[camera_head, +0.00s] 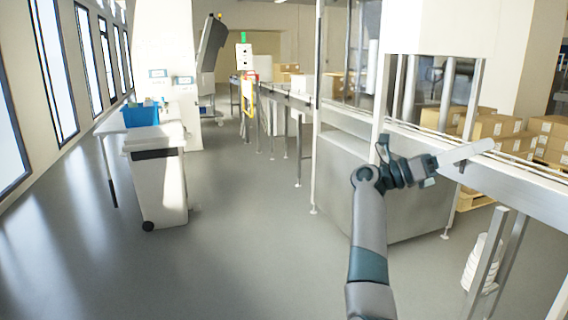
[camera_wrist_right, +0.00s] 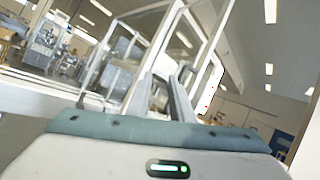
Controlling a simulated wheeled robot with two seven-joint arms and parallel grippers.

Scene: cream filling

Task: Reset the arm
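My right arm rises from the bottom of the head view, and its gripper (camera_head: 432,166) is held in front of the conveyor frame at the right. In the right wrist view the two fingers of the right gripper (camera_wrist_right: 162,95) stand apart, with no object visible between them. A pale flat strip (camera_head: 466,152) shows just past the fingertips in the head view; I cannot tell whether it touches them. My left gripper is not in view.
The conveyor frame (camera_head: 520,178) and its metal cabinet (camera_head: 340,165) stand close to the right arm. Cardboard boxes (camera_head: 490,127) are stacked behind. A white bin (camera_head: 158,185) and a table with a blue crate (camera_head: 140,115) stand at left. The middle floor is clear.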

